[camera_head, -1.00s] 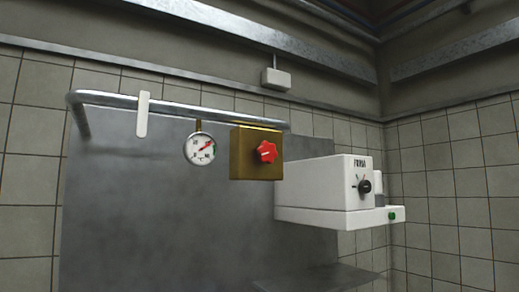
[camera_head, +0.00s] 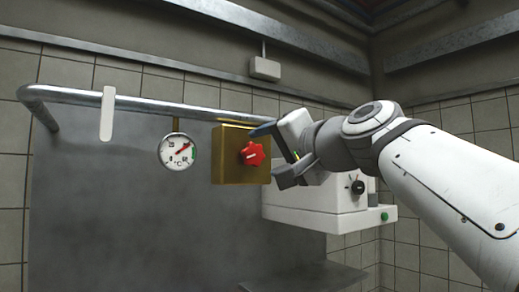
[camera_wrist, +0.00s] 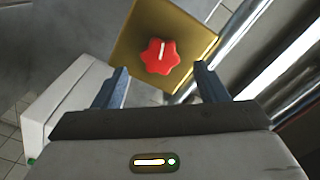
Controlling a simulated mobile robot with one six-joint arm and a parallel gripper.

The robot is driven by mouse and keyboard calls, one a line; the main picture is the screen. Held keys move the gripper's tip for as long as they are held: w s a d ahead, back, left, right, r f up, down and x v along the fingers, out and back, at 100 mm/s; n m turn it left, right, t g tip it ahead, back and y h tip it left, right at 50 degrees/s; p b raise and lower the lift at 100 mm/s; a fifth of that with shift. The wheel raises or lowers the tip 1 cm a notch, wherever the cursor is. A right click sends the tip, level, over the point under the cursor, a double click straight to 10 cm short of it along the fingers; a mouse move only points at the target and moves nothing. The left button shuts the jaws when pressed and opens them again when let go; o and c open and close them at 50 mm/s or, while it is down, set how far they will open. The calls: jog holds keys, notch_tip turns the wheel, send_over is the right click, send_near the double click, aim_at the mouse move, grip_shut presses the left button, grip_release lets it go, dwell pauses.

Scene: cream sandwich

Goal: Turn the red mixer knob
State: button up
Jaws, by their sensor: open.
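The red star-shaped mixer knob (camera_head: 252,154) with a white mark sits on the front of a brass box (camera_head: 228,172) that hangs below a metal pipe. In the wrist view the red knob (camera_wrist: 160,56) lies just beyond and between my two blue-grey fingers, on the brass box (camera_wrist: 128,50). My gripper (camera_wrist: 160,84) is open and empty, its fingers apart and pointing at the knob. In the head view my gripper (camera_head: 268,152) is close to the right of the knob. I see no contact with the knob.
A round dial gauge (camera_head: 176,151) hangs left of the brass box. A metal pipe (camera_head: 160,104) runs above, with a white tag (camera_head: 107,114) on it. A white machine (camera_head: 300,212) with a black dial stands right, partly behind my arm.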

aim_at(256, 155)
jog(key=shift+p+x, duration=0.5)
jog(key=shift+x, duration=1.7)
jog(key=shift+s, duration=0.1)
jog(key=shift+c, duration=0.5)
jog(key=c, duration=0.9)
jog(key=shift+f, duration=0.1)
